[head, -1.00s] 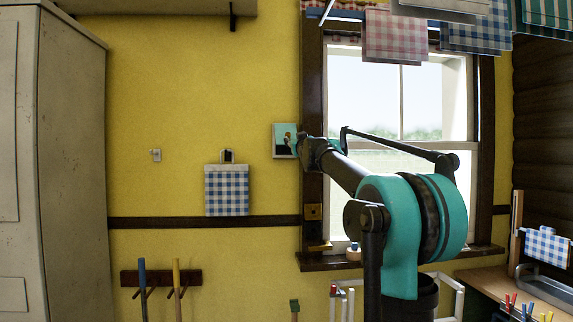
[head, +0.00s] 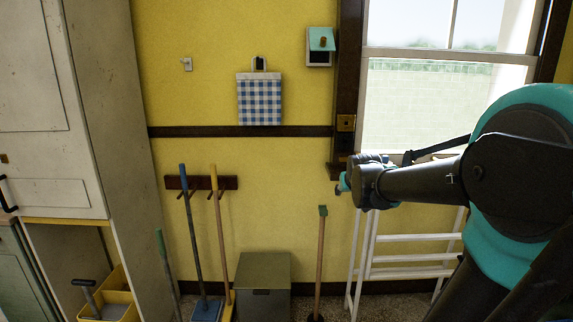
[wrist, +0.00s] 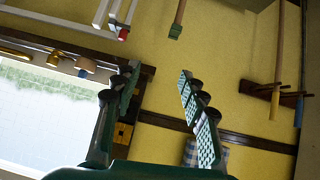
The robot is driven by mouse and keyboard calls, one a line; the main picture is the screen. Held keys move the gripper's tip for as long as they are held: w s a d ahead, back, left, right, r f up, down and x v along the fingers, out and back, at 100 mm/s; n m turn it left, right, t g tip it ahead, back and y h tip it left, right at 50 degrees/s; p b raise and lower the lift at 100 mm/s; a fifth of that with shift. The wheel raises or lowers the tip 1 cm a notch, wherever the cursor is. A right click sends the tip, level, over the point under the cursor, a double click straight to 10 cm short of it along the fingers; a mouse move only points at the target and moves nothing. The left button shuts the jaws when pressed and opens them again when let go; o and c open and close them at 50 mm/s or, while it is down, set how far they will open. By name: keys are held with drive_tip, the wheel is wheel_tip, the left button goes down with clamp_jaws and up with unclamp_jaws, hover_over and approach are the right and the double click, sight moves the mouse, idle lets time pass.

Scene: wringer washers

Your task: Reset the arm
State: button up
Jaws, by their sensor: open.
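My arm (head: 425,184) reaches in from the right in the head view, its forearm nearly level and pointing left. My gripper (head: 343,184) is small there, in front of the dark window trim, and shows largely end-on.
A window (head: 430,100) is behind the arm. A white folding rack (head: 412,272) stands below it. A broom with a blue handle (head: 192,235), a grey box (head: 263,285) and a green-topped stick (head: 321,260) stand by the wall. A tall cabinet (head: 115,130) is at left.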

drive_tip(key=s+f+g, duration=0.3)
drive_tip(key=s+f, duration=0.7)
drive_tip(key=s, duration=0.3)
drive_tip(key=s+a+f+g, duration=0.1)
drive_tip(key=s+f+g, duration=0.2)
drive_tip(key=s+f, duration=0.8)
drive_tip(key=s, duration=0.2)
drive_tip(key=shift+s+a+f+y, duration=0.2)
drive_tip(key=shift+s+a+y, duration=0.1)
drive_tip(key=shift+y, duration=0.1)
drive_tip(key=shift+d, duration=0.1)
drive_tip(key=shift+c, duration=0.2)
